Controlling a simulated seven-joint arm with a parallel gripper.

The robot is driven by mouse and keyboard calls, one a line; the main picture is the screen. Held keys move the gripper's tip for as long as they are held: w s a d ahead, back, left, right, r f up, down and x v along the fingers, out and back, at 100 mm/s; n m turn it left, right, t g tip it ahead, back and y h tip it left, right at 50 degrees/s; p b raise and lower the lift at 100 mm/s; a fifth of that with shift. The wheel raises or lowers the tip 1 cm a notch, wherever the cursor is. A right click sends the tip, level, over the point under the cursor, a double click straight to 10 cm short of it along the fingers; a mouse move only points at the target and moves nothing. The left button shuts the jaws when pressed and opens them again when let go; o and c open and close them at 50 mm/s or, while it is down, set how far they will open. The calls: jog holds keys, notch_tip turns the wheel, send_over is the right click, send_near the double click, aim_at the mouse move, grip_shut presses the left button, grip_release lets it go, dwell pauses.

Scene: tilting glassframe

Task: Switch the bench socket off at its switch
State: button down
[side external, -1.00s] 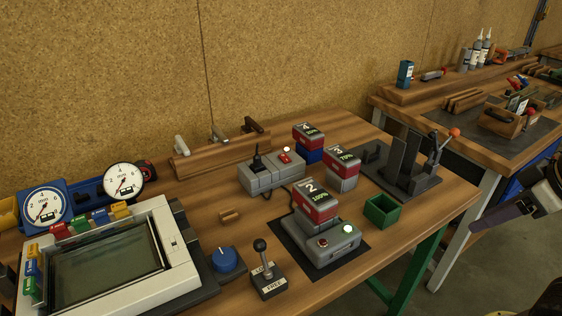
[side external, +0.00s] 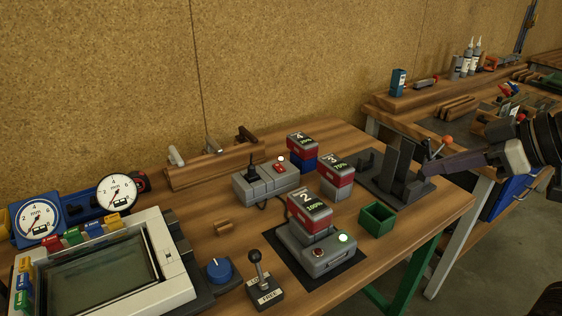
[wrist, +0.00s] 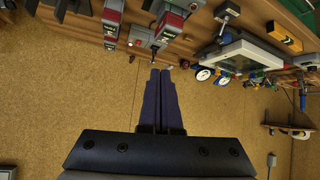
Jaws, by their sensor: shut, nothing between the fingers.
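The bench socket appears to be the grey two-part block (side external: 268,181) in the middle of the bench, in the side view. A black upright piece (side external: 252,170) stands on its left part. A red switch (side external: 280,168) with a small lit white lamp beside it is on its right part; which way the switch is tipped is too small to tell. My gripper (side external: 428,168) is at the right, well apart from the block, with its dark fingers pointing left. In the wrist view its fingers (wrist: 160,72) lie together, shut and empty.
Numbered red battery packs stand by the block, one (side external: 309,208) on a grey charger. A green bin (side external: 377,219) and a dark stand (side external: 398,172) lie between block and gripper. A lever (side external: 258,272), a blue knob (side external: 219,270) and a framed glass panel (side external: 95,268) are at the front left.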

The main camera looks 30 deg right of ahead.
jog(key=w+a+r+t, duration=0.15)
jog(key=w+r, duration=0.25)
jog(key=w, duration=0.4)
jog(key=w+r+t, duration=0.2)
jog(key=w+r, duration=0.2)
jog(key=w, duration=0.4)
jog(key=w+d+f+m+h, duration=0.1)
jog(key=w+f, duration=0.1)
jog(key=w, duration=0.3)
jog(key=w+d+f+m+h, duration=0.1)
jog(key=w+f+m, duration=0.15)
jog(key=w, duration=0.35)
jog(key=w+a+f+g, duration=0.1)
jog(key=w+f, duration=0.2)
jog(key=f, duration=0.4)
jog(key=w+a+f+g, duration=0.2)
jog(key=w+f, duration=0.1)
jog(key=f, duration=0.5)
jog(key=shift+w+a+h, duration=0.15)
jog(key=shift+w+h, duration=0.1)
jog(key=shift+h, duration=0.15)
jog(key=shift+m, duration=0.25)
send_over(281, 169)
jog(key=f, duration=0.6)
jog(key=shift+s+f, duration=0.15)
jog(key=shift+s, duration=0.1)
jog(key=shift+w+f, duration=0.2)
jog(key=shift+f, duration=1.6)
